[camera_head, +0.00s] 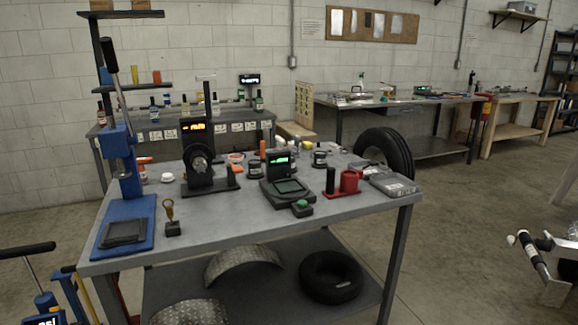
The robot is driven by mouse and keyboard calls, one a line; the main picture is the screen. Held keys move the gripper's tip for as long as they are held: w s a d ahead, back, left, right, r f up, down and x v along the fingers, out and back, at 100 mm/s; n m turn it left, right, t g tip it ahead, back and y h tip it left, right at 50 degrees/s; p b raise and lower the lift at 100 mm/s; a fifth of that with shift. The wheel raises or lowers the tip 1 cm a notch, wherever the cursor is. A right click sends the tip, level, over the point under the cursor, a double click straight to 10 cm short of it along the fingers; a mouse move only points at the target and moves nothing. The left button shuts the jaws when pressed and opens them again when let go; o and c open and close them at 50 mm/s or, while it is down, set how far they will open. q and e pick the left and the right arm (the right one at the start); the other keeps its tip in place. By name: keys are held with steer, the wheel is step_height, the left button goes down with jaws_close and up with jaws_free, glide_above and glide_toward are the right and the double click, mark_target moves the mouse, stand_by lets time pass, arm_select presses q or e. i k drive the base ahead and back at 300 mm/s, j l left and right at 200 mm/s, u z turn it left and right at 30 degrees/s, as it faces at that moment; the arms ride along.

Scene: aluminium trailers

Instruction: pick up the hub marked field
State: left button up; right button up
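No label reading "field" can be made out, so I cannot tell which thing is the hub marked field. A round metal hub-like part (200,165) sits on a black stand with a lit display on the near grey workbench (240,226). Small dark cylinders with pale labels stand further back on the same bench, one right of centre (319,158); they are too small to read. Neither of my grippers shows in the head view.
A blue press (122,160) stands at the bench's left end. A scale with a green display (280,170), a red holder (349,181) and a grey box (394,186) occupy its right half. A tyre (331,276) lies on the lower shelf.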

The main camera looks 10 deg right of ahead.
mark_target(319, 161)
steer(key=i+l+u, duration=0.1)
steer(key=u, duration=0.25)
steer(key=l+u, duration=0.3)
steer(key=i+l+u, duration=0.1)
steer(key=u, duration=0.25)
steer(key=l+u, duration=0.35)
steer(key=l, duration=0.6)
steer(key=l+u, duration=0.1)
steer(key=l, duration=0.8)
steer(key=k, duration=0.05)
